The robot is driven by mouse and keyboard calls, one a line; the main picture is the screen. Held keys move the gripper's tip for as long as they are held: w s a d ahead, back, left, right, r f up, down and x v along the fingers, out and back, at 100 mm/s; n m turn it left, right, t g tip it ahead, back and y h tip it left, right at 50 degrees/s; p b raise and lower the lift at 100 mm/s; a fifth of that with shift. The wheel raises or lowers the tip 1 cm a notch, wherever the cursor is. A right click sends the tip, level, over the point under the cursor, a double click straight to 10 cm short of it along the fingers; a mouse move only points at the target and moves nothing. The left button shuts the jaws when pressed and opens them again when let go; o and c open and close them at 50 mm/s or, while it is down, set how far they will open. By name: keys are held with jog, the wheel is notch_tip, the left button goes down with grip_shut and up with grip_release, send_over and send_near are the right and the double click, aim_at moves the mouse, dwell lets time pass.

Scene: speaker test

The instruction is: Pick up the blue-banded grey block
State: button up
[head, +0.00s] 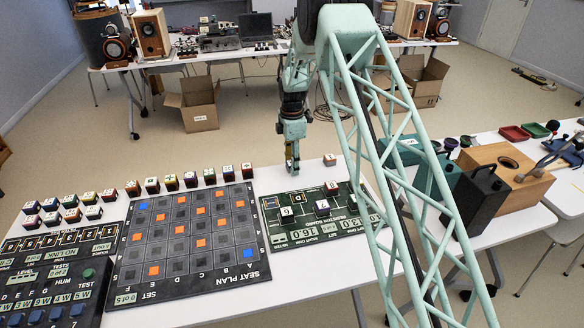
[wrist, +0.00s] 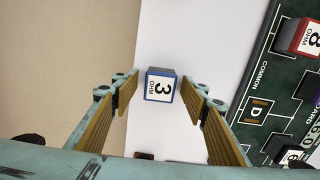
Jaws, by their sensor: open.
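The blue-banded grey block (wrist: 161,86) shows in the wrist view, with a white top face marked 3 OHM, a blue edge and a grey side. It lies on the white table beside the dark board's edge. My gripper (wrist: 158,96) is open, with one finger on each side of the block in the picture and a visible gap to each. I cannot tell how far the fingertips are above it. I cannot make out the block there.
The dark green resistor board (head: 318,234) with several blocks is close by; a red block (wrist: 297,37) sits on it. A row of small blocks (head: 190,179) stands left of my gripper, behind the seat plan board (head: 190,283). Another block (head: 330,159) stands to the right.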

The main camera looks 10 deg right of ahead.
jog(key=shift+c, duration=0.2)
jog(key=c, duration=0.9)
jog(key=shift+r, duration=0.1)
jog(key=shift+r+p, duration=0.5)
jog(key=shift+r, duration=1.1)
jog(key=shift+s+r, duration=0.15)
jog(key=s, duration=0.5)
jog(key=s+d+r+p, duration=0.1)
jog(key=s, duration=0.4)
jog(key=s+d, duration=0.1)
jog(key=s, duration=0.4)
jog(key=shift+s+r+p, duration=0.2)
jog(key=shift+s+p, duration=0.1)
jog(key=shift+p, duration=0.05)
